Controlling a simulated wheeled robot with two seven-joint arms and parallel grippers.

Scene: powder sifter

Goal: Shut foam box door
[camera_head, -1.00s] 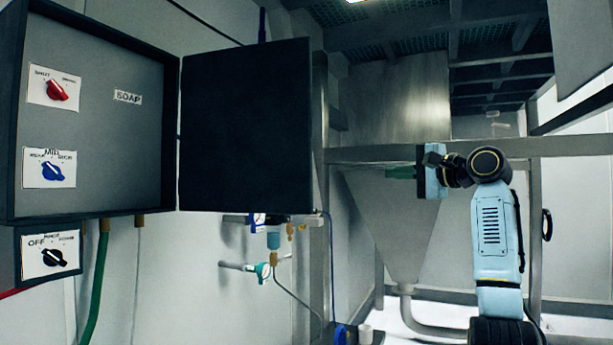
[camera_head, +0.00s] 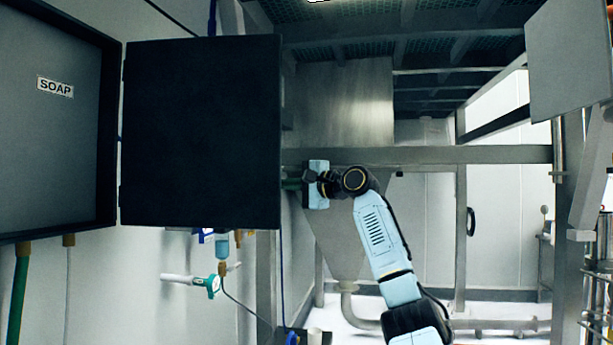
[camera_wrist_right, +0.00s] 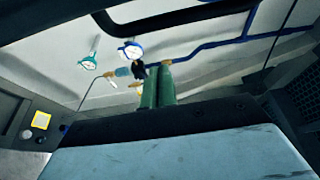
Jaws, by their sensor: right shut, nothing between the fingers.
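The foam box (camera_head: 50,130) is a dark, open wall cabinet at the left of the head view, with a "SOAP" label inside. Its black door (camera_head: 200,130) stands swung open to the right, hinged at the box's right edge. My right gripper (camera_head: 288,184) has green fingers pointing left, close to the door's free right edge in the picture. I cannot tell whether they touch or sit behind it. In the wrist view the right gripper (camera_wrist_right: 157,85) is shut and empty. My left gripper is out of view.
A teal-handled valve (camera_head: 208,284) and pipes sit on the wall below the door. A steel hopper (camera_head: 345,235) and frame beam (camera_head: 430,155) stand behind my right arm. In the wrist view, gauges (camera_wrist_right: 131,50) and a blue pipe (camera_wrist_right: 220,43) run along the wall.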

